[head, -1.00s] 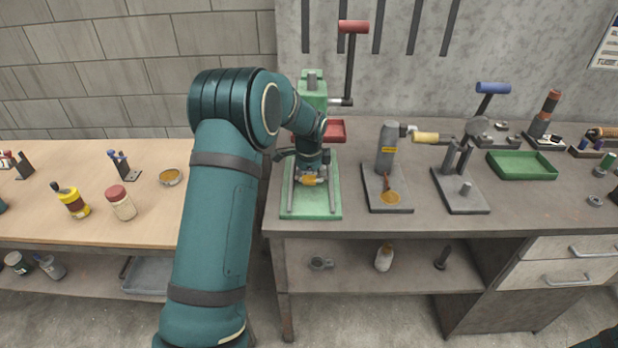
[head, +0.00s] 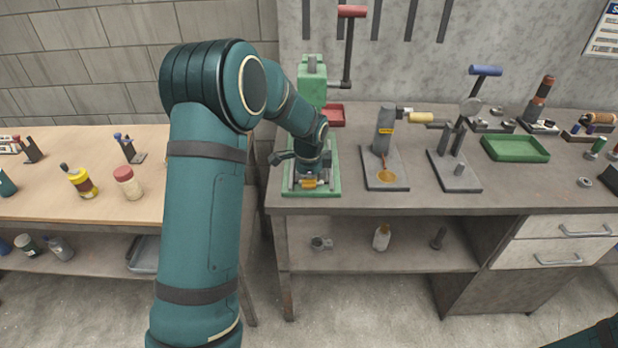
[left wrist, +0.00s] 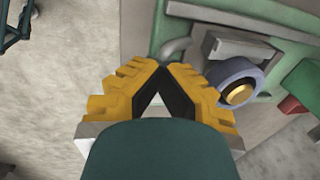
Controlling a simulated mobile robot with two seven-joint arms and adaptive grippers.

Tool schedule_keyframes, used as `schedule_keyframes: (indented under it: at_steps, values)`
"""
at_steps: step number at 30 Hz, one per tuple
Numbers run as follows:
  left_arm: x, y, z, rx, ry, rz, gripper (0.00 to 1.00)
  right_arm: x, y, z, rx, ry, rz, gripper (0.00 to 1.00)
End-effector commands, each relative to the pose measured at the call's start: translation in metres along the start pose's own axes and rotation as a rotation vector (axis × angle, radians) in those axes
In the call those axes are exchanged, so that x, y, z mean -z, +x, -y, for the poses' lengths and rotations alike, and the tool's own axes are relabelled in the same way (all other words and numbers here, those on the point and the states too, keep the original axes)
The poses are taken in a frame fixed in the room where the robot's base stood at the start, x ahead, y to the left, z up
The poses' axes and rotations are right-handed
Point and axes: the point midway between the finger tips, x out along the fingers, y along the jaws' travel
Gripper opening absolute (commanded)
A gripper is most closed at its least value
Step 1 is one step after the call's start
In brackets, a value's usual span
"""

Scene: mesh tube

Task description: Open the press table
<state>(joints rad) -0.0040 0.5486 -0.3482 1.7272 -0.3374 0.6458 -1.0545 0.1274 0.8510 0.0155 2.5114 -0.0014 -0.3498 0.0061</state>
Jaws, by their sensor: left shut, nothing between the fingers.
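The green press (head: 313,80) stands at the left end of the grey bench, its lever with a red grip (head: 352,11) raised. Its green base (head: 331,186) lies under my left gripper (head: 309,186). The gripper's yellow fingers are shut with nothing between them, low at the base's front. In the left wrist view the shut fingertips (left wrist: 160,66) are beside a curved grey bar (left wrist: 175,50) and a grey block (left wrist: 240,50). I cannot tell whether they touch. A blue-grey ring with a brass centre (left wrist: 238,82) is right of the fingers. My arm hides much of the press table.
A grey stand with a cream handle (head: 385,130) and a blue-handled lever fixture (head: 470,130) stand right of the press. A wooden table (head: 60,205) with jars stands left, across a gap.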

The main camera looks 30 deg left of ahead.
Motion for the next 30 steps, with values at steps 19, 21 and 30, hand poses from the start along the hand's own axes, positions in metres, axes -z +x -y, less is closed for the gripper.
schedule_keyframes:
  at_steps: [19, 21, 30]
  values:
    - [0.000, 0.000, -0.001, -0.003, 0.001, 0.001, 0.41, 0.000, 0.000, 0.000, 0.000, 0.000, 0.000, 0.00]
    - [0.000, -0.005, 0.000, -0.001, 0.001, 0.000, 0.41, 0.000, 0.000, 0.000, 0.000, 0.000, 0.000, 0.00]
    - [0.000, -0.059, 0.000, 0.001, 0.000, -0.002, 0.41, 0.000, 0.000, 0.000, 0.000, 0.000, 0.000, 0.00]
